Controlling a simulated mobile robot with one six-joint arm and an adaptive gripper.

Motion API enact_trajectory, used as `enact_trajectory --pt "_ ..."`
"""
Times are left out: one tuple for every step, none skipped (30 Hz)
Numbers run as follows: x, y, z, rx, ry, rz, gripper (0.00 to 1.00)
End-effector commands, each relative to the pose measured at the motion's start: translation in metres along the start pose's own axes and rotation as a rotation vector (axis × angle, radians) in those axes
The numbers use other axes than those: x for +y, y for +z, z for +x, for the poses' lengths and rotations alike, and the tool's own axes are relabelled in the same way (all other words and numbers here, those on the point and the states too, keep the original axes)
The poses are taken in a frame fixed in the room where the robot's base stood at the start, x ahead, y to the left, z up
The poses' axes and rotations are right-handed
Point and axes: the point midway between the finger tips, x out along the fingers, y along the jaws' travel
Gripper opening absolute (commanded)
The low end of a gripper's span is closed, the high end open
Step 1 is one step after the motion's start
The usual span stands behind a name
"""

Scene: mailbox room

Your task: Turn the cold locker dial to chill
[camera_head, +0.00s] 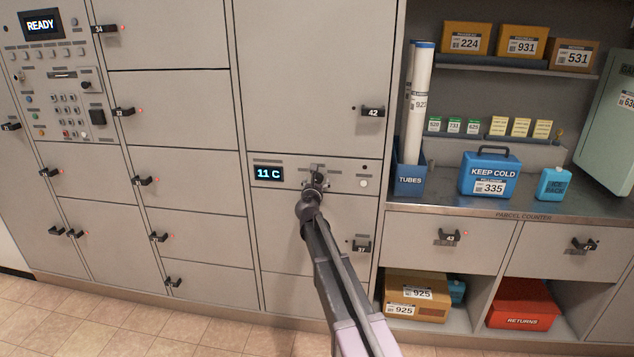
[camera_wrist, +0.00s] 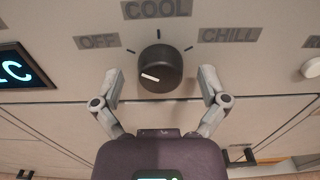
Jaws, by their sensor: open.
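The cold locker dial (camera_wrist: 160,69) is a dark round knob with a white pointer mark, in the middle of the wrist view. The labels OFF (camera_wrist: 98,41), COOL (camera_wrist: 157,9) and CHILL (camera_wrist: 230,34) sit around it. The white mark lies toward the lower left of the knob's face. My gripper (camera_wrist: 160,86) is open, with one finger on each side of the dial and visible gaps to it.
A white round button (camera_head: 363,183) is right of the dial. Locker handles 42 (camera_head: 373,112) and 37 (camera_head: 361,246) stick out above and below. The counter (camera_head: 440,204) at right holds a blue KEEP COLD box (camera_head: 489,177) and a tubes bin (camera_head: 409,180).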

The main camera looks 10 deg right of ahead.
Motion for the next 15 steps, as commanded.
enact_trajectory --pt "0.0000 0.0000 0.0009 0.000 0.000 0.000 0.94" --pt "-0.0002 0.0000 0.0009 0.000 0.000 0.000 0.94" --pt "-0.0002 0.0000 0.0009 0.000 0.000 0.000 0.94" --pt "-0.0003 0.0000 0.0008 0.000 0.000 0.000 0.94" --pt "-0.0003 0.0000 0.0008 0.000 0.000 0.000 0.94" --pt "-0.0003 0.0000 0.0007 0.000 0.000 0.000 0.94" --pt "-0.0004 0.0000 0.0007 0.000 0.000 0.000 0.94" --pt "-0.0004 0.0000 0.0007 0.000 0.000 0.000 0.94" --pt "-0.0005 0.0000 0.0007 0.000 0.000 0.000 0.88" --pt "-0.0005 0.0000 0.0007 0.000 0.000 0.000 0.79" --pt "-0.0005 0.0000 0.0007 0.000 0.000 0.000 0.70" --pt "-0.0005 0.0000 0.0007 0.000 0.000 0.000 0.58" --pt "-0.0005 0.0000 0.0007 0.000 0.000 0.000 0.49" --pt "-0.0005 0.0000 0.0007 0.000 0.000 0.000 0.40" --pt "-0.0006 0.0000 0.0007 0.000 0.000 0.000 0.28"
